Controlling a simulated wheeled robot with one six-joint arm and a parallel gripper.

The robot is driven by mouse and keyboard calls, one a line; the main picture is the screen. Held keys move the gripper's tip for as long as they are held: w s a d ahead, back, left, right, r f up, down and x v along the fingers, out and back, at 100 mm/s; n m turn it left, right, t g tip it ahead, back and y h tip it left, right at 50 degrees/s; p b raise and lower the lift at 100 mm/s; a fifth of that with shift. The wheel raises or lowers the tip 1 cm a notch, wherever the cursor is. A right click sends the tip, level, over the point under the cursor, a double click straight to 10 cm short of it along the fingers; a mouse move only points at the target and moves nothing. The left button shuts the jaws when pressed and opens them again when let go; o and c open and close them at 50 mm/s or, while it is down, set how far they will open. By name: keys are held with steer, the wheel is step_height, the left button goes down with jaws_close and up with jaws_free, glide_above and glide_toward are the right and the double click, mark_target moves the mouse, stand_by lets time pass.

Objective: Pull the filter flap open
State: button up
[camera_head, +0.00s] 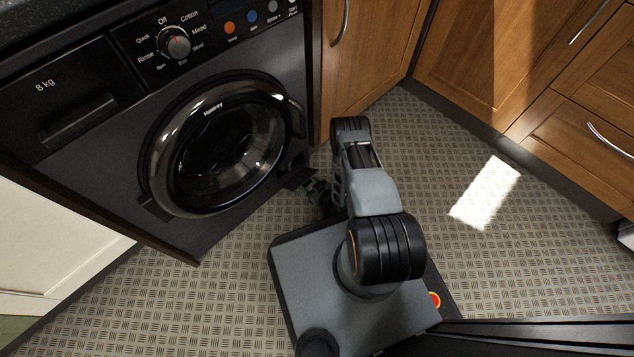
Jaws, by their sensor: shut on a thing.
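The dark washing machine (218,233) stands at the left with its round door closed. The filter flap (291,176) is a small dark piece low at the machine's right front corner. It is hard to make out against the dark front, and I cannot tell how far it stands open. My gripper (310,184) is at the flap, low beside the machine, and is shut on it. The fingertips are small and dark here, and my arm partly hides the area to their right.
The round door (222,143) sits above and left of my gripper. A wooden cabinet (366,60) stands close behind my arm, and wooden drawers (575,140) are at the right. The patterned floor (450,150) is clear between my arm and the drawers.

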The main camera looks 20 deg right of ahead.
steer(key=shift+s+f, duration=0.1)
steer(key=shift+f, duration=0.15)
steer(key=o, duration=1)
steer(key=shift+a, duration=0.1)
steer(key=shift+o, duration=1.4)
steer(key=shift+r, duration=0.1)
